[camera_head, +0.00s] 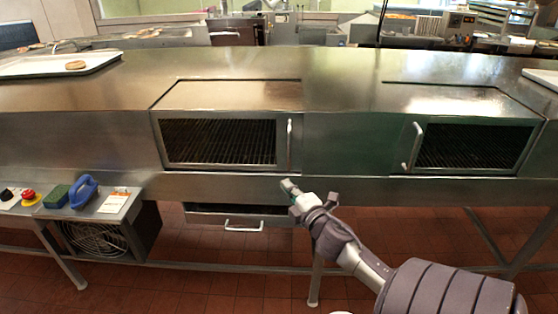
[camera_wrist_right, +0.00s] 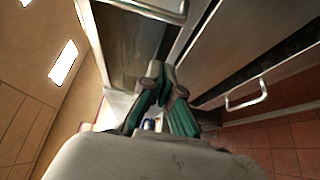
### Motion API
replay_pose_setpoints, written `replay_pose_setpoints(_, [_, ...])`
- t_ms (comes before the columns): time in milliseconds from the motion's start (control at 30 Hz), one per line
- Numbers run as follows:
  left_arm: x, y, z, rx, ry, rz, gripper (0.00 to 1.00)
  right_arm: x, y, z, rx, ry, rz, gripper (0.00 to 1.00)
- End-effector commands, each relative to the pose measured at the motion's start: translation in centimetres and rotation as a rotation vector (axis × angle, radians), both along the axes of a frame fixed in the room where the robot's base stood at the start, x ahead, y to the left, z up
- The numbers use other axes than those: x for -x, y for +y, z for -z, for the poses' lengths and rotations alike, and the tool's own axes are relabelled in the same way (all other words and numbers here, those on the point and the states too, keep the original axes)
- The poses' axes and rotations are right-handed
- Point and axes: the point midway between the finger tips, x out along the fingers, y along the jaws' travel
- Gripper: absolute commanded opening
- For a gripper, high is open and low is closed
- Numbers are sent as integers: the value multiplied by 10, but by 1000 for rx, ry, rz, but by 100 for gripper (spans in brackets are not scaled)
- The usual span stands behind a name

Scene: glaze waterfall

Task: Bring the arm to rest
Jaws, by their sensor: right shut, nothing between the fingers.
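My right gripper (camera_head: 290,188) reaches in from the lower right in the head view. Its tips are in front of the steel counter front, below the left oven door (camera_head: 220,142) and above the drawer (camera_head: 242,225). In the right wrist view, the green-padded fingers of the gripper (camera_wrist_right: 155,72) come together at the tips, with nothing held between them. I cannot tell whether the tips touch the counter. My left gripper does not show.
A second glazed door (camera_head: 470,146) is at the right. A white tray (camera_head: 50,66) with a round brown item (camera_head: 75,65) lies on the counter at the left. A lower unit (camera_head: 100,237) at the left carries a blue-handled tool (camera_head: 84,190) and a green block (camera_head: 56,197). Red tiled floor lies below.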

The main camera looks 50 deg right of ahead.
Motion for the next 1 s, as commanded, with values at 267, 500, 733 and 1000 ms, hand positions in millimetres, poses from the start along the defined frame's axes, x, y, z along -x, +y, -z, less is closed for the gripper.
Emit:
replay_pose_setpoints(267, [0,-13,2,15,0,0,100,18,7,0,0,-1,-1,0])
replay_pose_setpoints(500, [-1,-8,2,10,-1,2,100,19,6,8,-17,10,3,0])
replay_pose_setpoints(733, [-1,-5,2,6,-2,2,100,32,3,124,-252,157,68,0])
replay_pose_setpoints(1000, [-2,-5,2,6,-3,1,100,97,48,317,-646,413,210,0])
